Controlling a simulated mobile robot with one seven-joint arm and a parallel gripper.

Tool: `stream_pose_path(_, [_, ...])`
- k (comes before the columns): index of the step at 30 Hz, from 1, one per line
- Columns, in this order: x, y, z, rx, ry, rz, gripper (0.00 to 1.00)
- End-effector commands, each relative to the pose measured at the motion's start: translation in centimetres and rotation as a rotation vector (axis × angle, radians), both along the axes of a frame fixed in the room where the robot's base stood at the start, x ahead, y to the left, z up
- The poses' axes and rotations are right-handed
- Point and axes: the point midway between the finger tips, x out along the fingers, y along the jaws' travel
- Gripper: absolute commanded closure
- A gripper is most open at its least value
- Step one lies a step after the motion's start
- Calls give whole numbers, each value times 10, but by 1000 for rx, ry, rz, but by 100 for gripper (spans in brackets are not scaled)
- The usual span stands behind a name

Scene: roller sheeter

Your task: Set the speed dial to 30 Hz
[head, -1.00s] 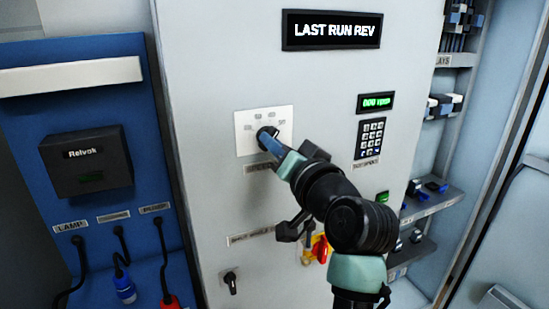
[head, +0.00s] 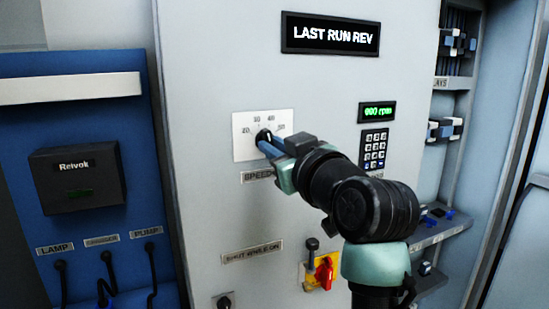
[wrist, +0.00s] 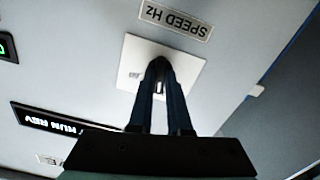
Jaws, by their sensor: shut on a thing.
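The speed dial's white scale plate (head: 243,146) is on the grey cabinet door, with markings that look like 20, 30, 40 and 50. The dark dial knob (head: 262,136) sits at the plate's lower middle, mostly covered by my gripper (head: 268,146). My gripper is shut on the knob. In the wrist view my gripper's fingers (wrist: 160,72) reach onto the scale plate (wrist: 187,62), below the "SPEED Hz" label (wrist: 176,20). The fingers hide the knob's pointer, so I cannot tell its setting.
A sign (head: 331,34) above reads "LAST RUN REV". A green rpm display (head: 377,112) and a keypad (head: 374,149) are right of the dial. A blue panel (head: 110,120) stands left.

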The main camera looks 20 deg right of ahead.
Motion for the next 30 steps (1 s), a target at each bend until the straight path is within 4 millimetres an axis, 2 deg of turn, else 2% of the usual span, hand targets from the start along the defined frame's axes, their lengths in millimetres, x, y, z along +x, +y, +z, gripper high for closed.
stream_pose_path(9, [0,0,0,-104,-5,0,100])
stream_pose_path(24, [0,0,1,-118,-5,0,100])
stream_pose_path(25, [0,0,1,-118,-5,0,80])
stream_pose_path(29, [0,0,1,-118,-5,0,57])
stream_pose_path(30, [0,0,1,-118,-5,0,54])
